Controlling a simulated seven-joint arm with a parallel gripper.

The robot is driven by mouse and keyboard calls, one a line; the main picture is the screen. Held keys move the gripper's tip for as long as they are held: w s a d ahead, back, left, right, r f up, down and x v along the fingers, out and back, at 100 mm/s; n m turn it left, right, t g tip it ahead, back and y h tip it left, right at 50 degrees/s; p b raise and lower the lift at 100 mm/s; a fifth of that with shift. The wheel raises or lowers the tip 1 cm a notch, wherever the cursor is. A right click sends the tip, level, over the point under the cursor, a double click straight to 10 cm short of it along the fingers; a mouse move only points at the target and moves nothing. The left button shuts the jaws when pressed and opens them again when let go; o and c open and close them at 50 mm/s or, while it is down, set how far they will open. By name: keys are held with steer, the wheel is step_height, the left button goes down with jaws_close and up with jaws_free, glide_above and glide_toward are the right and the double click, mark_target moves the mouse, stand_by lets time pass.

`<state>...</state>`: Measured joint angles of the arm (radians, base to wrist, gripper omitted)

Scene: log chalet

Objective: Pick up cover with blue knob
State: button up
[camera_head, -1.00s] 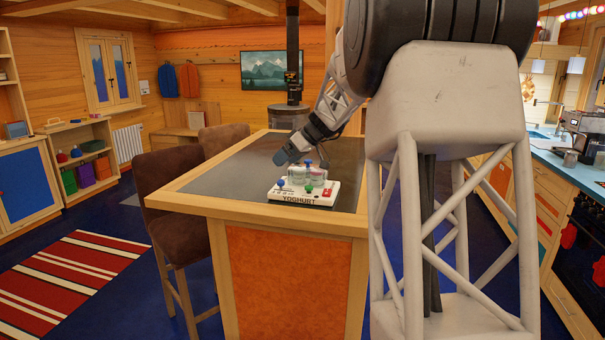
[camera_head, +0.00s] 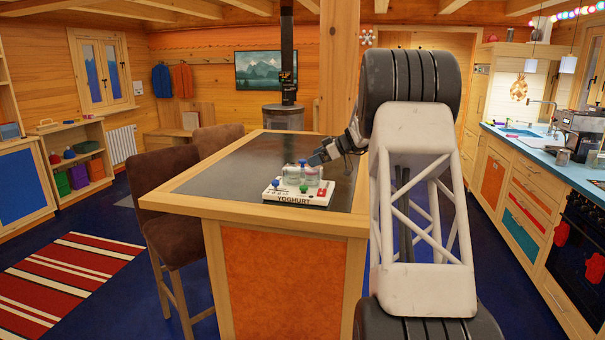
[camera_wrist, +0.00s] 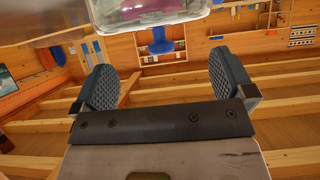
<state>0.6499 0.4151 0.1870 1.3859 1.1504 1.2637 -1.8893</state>
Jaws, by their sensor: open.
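A white yoghurt maker (camera_head: 291,198) marked YOGHURT stands on the dark-topped island. A clear cover (camera_head: 294,174) rests on it, with a small blue knob (camera_head: 302,162) on top. Another blue knob (camera_head: 275,183) and a green knob (camera_head: 304,188) sit lower on the front. My gripper (camera_head: 318,158) is just right of the cover, at about the height of its knob. In the wrist view my gripper (camera_wrist: 160,72) is open and empty. A blue knob (camera_wrist: 160,43) under a clear body (camera_wrist: 155,15) shows beyond the fingers there, between them in the picture and apart from both.
The island top (camera_head: 225,178) is clear left of the yoghurt maker. A wooden post (camera_head: 339,70) stands behind the island. Brown chairs (camera_head: 172,190) line its left side. A kitchen counter (camera_head: 545,150) is at the right.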

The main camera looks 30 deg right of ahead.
mark_target(299, 165)
steer(key=shift+x, duration=1.35)
steer(key=shift+x, duration=2.55)
steer(key=shift+r, duration=0.1)
steer(key=c, duration=0.6)
steer(key=shift+r, duration=0.1)
